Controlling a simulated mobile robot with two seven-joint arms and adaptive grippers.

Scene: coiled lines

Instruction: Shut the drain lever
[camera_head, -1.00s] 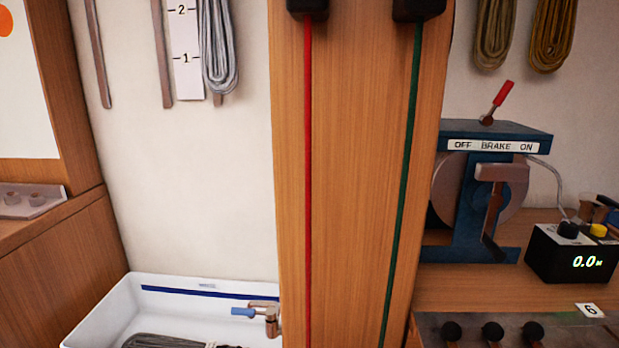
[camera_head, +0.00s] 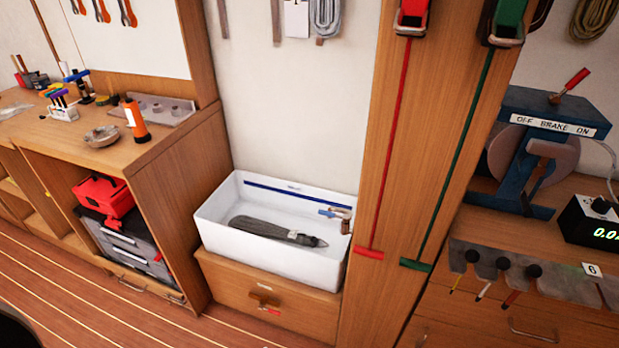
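A white sink (camera_head: 215,220) stands on a wooden base (camera_head: 225,275) against the back wall. A small brown lever or handle (camera_head: 265,297) sticks out from the front of this base, with a small red label (camera_head: 269,311) below it. It looks like the drain lever, but it is too small to read its position. A tap (camera_head: 344,220) with a blue handle (camera_head: 328,213) is at the sink's right back corner. Neither gripper is in view.
A wooden bench (camera_head: 60,140) with tools and a red toolbox (camera_head: 100,197) below is at left. A wooden pillar (camera_head: 385,215) with red and green lines stands right of the sink. A winch (camera_head: 530,165) is at far right. The striped floor (camera_head: 80,290) in front is clear.

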